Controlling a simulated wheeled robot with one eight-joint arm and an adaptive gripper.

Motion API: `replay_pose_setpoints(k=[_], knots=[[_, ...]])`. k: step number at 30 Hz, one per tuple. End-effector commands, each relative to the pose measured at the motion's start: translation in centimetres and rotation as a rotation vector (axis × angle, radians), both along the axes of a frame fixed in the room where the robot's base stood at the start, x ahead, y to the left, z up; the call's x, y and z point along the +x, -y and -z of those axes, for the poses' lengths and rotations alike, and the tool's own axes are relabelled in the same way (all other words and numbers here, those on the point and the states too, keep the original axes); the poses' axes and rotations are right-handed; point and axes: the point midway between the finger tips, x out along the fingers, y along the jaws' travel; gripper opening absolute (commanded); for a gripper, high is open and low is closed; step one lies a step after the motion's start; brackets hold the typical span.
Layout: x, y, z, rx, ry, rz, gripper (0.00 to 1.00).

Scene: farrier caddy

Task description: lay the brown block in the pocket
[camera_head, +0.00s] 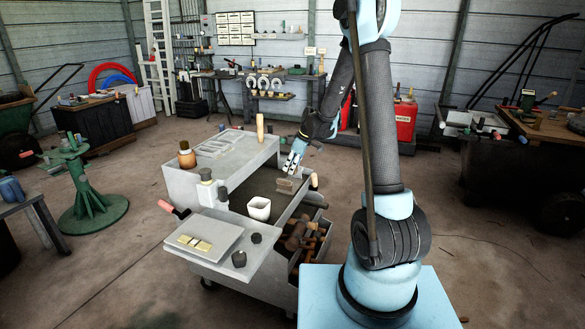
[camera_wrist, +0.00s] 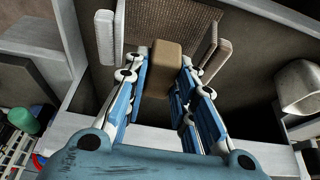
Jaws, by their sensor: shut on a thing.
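The brown block (camera_wrist: 164,66) stands between the fingers of my gripper (camera_wrist: 158,42) in the wrist view, with its top end toward a brown, textured surface. My gripper (camera_head: 288,176) is shut on it. In the head view the gripper points down over the right part of the caddy's dark well (camera_head: 252,187), and the block is too small to make out surely there. The grey caddy (camera_head: 185,188) stands left of my arm. I cannot tell surely which recess is the pocket; the block's clearance from the surface below is also unclear.
A white cup (camera_head: 259,209) stands close left of my gripper, and shows at the right in the wrist view (camera_wrist: 298,88). A white bottle (camera_head: 207,190), a brown bottle (camera_head: 186,155) and upright handles stand on the caddy. Hammers (camera_head: 300,236) fill an open drawer below.

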Motion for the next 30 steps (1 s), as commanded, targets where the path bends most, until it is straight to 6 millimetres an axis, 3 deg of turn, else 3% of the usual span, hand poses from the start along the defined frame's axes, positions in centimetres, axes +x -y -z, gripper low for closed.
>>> replay_pose_setpoints(k=[18,30], knots=[[0.1,0.1,5.0,0.0,0.001,0.001,0.0],[0.0,0.1,5.9,0.0,0.001,0.001,0.0]])
